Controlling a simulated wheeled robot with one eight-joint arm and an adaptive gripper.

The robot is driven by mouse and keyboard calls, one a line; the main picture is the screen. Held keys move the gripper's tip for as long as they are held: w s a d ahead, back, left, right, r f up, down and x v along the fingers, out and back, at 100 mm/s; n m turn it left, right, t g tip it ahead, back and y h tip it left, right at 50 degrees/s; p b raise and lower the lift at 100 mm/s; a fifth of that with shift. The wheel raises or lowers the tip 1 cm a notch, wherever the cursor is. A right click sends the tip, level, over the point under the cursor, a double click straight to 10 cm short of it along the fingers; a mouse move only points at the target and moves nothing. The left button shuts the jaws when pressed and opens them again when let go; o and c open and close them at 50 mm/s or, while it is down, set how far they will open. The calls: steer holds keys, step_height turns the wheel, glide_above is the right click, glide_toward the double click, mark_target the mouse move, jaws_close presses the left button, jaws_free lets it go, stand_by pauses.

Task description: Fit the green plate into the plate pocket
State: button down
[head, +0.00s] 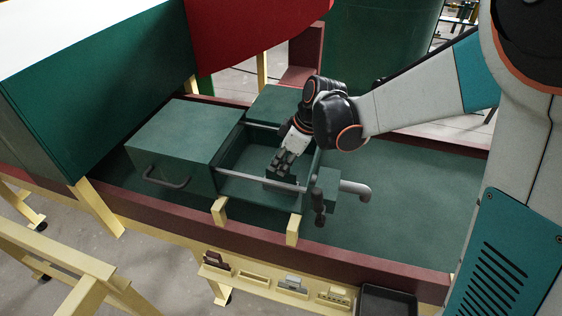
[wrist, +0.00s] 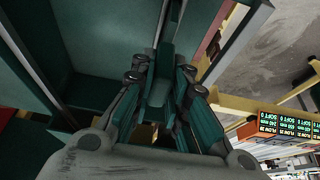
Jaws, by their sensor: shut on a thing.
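My gripper (head: 282,166) reaches down into an open green bay (head: 248,158) between two green blocks. It is shut on the green plate (head: 279,183), a small dark green piece mostly hidden by the fingers. In the wrist view the fingers (wrist: 160,92) close around the green plate (wrist: 161,40), which is seen nearly edge-on. The plate is close above the bay floor or touching it; I cannot tell which. I cannot make out the plate pocket clearly in either view.
A large green block with a handle (head: 168,180) stands left of the bay. A metal rod (head: 250,180) crosses its front. A clamp with a dark knob (head: 320,206) stands to the right. Small parts sit on a front ledge (head: 265,280), beside a black tray (head: 385,303). The green bed (head: 420,205) at right is clear.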

steer(key=shift+f, duration=0.25)
steer(key=c, duration=1.5)
jaws_free()
